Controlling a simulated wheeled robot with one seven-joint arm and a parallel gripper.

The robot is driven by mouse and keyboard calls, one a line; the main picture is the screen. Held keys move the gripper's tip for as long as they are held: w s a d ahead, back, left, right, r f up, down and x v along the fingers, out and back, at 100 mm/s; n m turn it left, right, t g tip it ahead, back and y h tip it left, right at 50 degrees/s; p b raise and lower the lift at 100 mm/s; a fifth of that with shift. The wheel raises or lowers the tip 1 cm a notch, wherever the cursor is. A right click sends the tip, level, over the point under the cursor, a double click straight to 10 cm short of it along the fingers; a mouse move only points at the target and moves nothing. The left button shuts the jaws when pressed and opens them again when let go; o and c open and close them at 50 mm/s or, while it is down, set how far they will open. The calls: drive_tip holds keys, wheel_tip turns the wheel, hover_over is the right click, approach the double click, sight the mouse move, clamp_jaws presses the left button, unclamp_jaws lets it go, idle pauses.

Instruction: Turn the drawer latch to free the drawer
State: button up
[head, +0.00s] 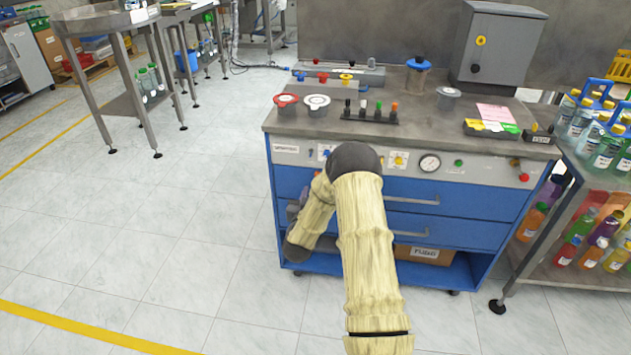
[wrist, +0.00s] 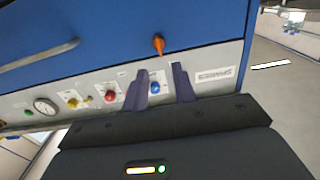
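The orange drawer latch (wrist: 159,44) is a small knob with a pointed tip on the blue drawer front (wrist: 110,50). The wrist view shows the cabinet roughly upside down. My gripper (wrist: 159,78) is open, its two dark fingers apart, and the latch lies beyond the fingertips, roughly in line with the gap. I see no contact with it. In the head view my arm covers the latch and most of the gripper; the upper drawer (head: 470,197) looks closed, with a grey bar handle (head: 415,201).
The control panel (wrist: 213,60) is close to the fingers; a blue knob (wrist: 155,88) shows between them. A red button (wrist: 110,97) and a gauge (wrist: 45,107) are beside it. The drawer handle (wrist: 40,55) sticks out. The floor (head: 150,235) left of the cabinet is clear.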

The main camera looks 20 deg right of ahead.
sight(317, 172)
drive_tip(key=x, duration=0.7)
drive_tip(key=shift+b, duration=0.35)
drive_tip(key=shift+w+d, duration=0.1)
drive_tip(key=shift+w, duration=0.05)
drive_tip(key=shift+c, duration=0.2)
clamp_jaws()
